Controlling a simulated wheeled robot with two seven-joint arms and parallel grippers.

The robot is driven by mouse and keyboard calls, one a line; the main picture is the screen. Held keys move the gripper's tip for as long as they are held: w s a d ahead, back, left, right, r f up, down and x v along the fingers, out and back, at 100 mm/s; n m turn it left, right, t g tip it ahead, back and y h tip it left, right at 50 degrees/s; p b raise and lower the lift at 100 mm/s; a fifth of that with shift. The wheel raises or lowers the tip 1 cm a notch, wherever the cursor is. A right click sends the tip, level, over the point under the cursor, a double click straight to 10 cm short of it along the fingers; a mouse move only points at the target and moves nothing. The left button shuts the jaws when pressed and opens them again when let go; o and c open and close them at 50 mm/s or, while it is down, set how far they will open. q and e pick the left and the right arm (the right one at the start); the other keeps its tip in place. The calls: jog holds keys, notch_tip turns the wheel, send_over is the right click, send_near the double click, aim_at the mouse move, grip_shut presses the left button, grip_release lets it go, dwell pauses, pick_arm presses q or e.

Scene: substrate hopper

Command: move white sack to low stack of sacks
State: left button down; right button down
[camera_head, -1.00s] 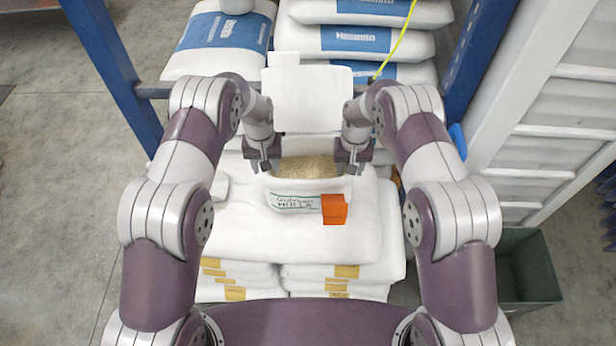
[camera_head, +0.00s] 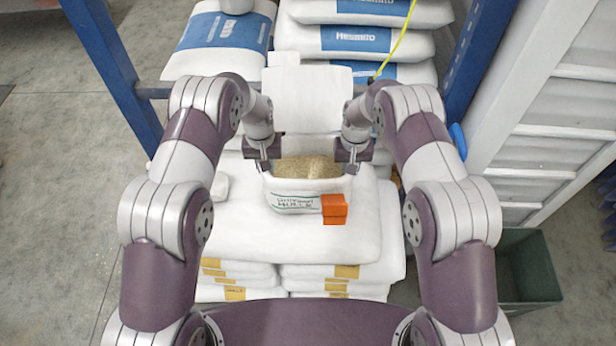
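A white, open-topped container or sack (camera_head: 284,202) with dark green lettering shows its beige granular fill (camera_head: 305,168). It is between my two grippers, over the low stack of white sacks with tan labels (camera_head: 235,293). Whether it rests on the stack or hangs just above is unclear. My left gripper (camera_head: 264,166) is at its left rim and my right gripper (camera_head: 352,164) at its right rim. Both fingertips are small and partly hidden, so their grip is unclear. An orange block (camera_head: 334,209) is at its front right.
A taller stack of white sacks with blue labels (camera_head: 356,40) stands behind, with a white panel (camera_head: 308,95) in front. Blue rack posts (camera_head: 112,70) flank the stacks. A dark green bin (camera_head: 527,270) stands at right, beneath a white slatted wall (camera_head: 545,140). Grey floor is open at left.

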pick_arm(q)
jog(key=shift+w+r, duration=0.15)
jog(key=shift+r, duration=0.05)
pick_arm(e)
jog(key=shift+w+r, duration=0.15)
jog(key=shift+r, duration=0.1)
dwell(0.6)
